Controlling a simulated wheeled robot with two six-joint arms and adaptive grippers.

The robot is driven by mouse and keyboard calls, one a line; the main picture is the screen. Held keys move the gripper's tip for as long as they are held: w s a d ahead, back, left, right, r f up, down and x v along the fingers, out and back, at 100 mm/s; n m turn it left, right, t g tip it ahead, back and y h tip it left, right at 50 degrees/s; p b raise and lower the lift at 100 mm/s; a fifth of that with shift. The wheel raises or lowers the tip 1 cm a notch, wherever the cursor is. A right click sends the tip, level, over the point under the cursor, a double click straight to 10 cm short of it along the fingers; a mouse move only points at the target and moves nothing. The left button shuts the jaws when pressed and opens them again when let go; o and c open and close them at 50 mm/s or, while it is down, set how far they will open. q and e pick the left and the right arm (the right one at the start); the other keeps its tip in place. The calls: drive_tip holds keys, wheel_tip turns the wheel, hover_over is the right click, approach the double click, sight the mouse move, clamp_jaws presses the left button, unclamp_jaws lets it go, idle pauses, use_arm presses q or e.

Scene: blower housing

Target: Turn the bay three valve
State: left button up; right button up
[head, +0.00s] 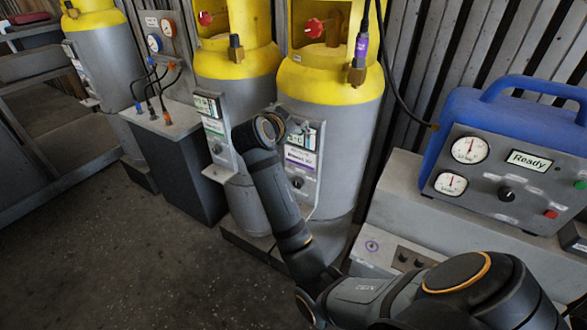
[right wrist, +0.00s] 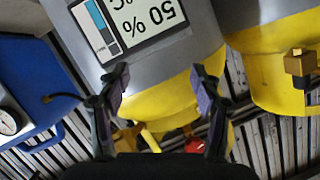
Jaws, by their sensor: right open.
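Several grey gas cylinders with yellow tops stand along the wall. The right-hand cylinder (head: 345,120) has a red valve knob (head: 314,27) inside its yellow collar, and the middle cylinder (head: 262,88) has another red knob (head: 205,18). I cannot read which one is bay three. My right arm reaches up in front of the right-hand cylinder's label panel; its gripper is mostly hidden behind the wrist in the head view. In the right wrist view my right gripper (right wrist: 160,85) is open and empty, facing a cylinder with a percent display (right wrist: 135,25). A red knob (right wrist: 193,146) shows low between the fingers. My left gripper is not in view.
A blue-cased machine (head: 510,150) with two gauges and a "Ready" display stands at the right on a grey box (head: 410,215). A gauge unit with hoses (head: 165,45) stands at the left above a dark cabinet (head: 180,160). The floor (head: 100,260) is clear at lower left.

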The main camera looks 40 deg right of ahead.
drive_tip(key=s+a+f+n+y, duration=0.1)
drive_tip(key=s+f+n, duration=0.1)
drive_tip(key=f, duration=0.4)
drive_tip(key=s+a+f+n+y, duration=0.1)
drive_tip(key=s+f+n+y, duration=0.1)
drive_tip(key=f, duration=0.5)
drive_tip(key=shift+s+a+f+n, duration=0.15)
drive_tip(key=shift+s+a+n, duration=0.2)
drive_tip(key=shift+n, duration=0.45)
